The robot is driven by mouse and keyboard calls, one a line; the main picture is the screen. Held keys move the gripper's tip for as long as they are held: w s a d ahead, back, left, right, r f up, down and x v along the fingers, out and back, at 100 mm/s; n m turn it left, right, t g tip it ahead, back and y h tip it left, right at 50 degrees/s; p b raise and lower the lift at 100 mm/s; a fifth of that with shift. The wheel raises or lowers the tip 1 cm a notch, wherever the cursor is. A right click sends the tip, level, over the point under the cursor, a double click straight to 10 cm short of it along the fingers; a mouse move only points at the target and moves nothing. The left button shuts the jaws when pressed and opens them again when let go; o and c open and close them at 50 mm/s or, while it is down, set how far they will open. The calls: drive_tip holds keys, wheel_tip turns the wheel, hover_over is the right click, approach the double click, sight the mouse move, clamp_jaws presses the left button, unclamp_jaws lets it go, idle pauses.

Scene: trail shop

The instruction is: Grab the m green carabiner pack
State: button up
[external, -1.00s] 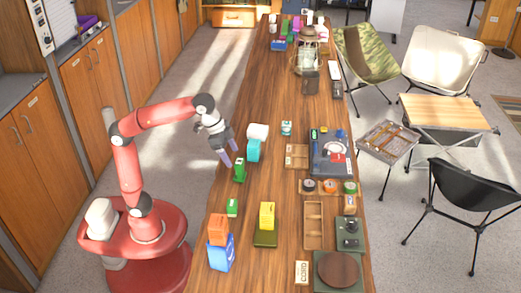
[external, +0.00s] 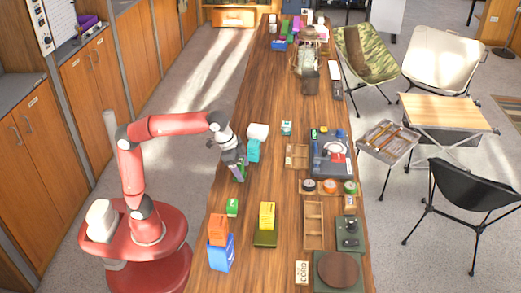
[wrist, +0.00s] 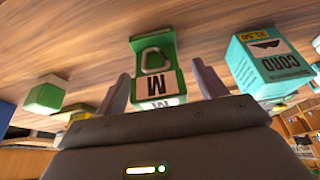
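The M green carabiner pack (wrist: 155,62) stands on the wooden counter. In the wrist view it is green with a carabiner picture and a white label reading M, between my two fingers. In the external view the pack (external: 237,177) is mostly hidden behind my fingers. My gripper (external: 237,172) points down at it; in the wrist view its fingers (wrist: 160,90) are spread, one on each side of the pack, with a visible gap to each.
A smaller green box (wrist: 46,95) is on the left.

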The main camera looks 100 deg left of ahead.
drive_tip(key=c, duration=1.1)
drive_tip(key=shift+r, duration=0.1)
drive_tip(key=shift+r+p, duration=2.4)
drive_tip(key=shift+r, duration=7.5)
